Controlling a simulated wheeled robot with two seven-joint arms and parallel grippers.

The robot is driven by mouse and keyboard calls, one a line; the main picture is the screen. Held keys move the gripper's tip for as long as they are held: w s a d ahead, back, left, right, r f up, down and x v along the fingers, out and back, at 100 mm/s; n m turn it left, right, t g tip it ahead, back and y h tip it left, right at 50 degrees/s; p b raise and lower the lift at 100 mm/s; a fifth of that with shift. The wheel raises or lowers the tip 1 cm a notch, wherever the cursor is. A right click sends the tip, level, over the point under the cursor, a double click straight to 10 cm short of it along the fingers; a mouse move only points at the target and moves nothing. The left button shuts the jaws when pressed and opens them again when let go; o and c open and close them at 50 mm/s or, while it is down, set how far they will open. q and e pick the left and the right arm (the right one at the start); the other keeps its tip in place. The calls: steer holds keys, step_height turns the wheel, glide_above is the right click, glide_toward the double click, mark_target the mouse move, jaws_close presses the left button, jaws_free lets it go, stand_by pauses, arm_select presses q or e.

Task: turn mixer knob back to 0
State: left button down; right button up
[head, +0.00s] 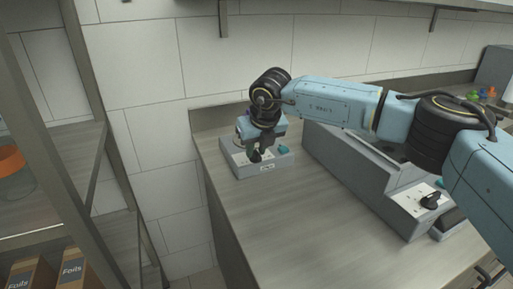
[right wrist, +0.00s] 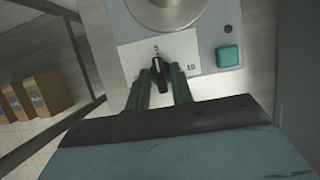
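The mixer (head: 240,170) is a grey box at the left end of the counter. Its white dial plate shows in the right wrist view (right wrist: 128,57), with the mark 5 at the top and 10 at the right; the 0 mark is not visible. The black knob (right wrist: 158,76) has its pointer up, close to the 5. My right gripper (right wrist: 160,82) has one dark green finger on each side of the knob, with small gaps visible between fingers and knob. In the head view my right gripper (head: 259,150) is over the mixer's front. My left gripper is not in view.
A teal button (right wrist: 228,57) sits right of the dial. A larger grey machine (head: 355,165) with its own black knob (head: 430,200) stands to the right on the counter. Shelves (head: 50,195) are at the left. The counter's front (head: 290,235) is clear.

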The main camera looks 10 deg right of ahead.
jaws_close()
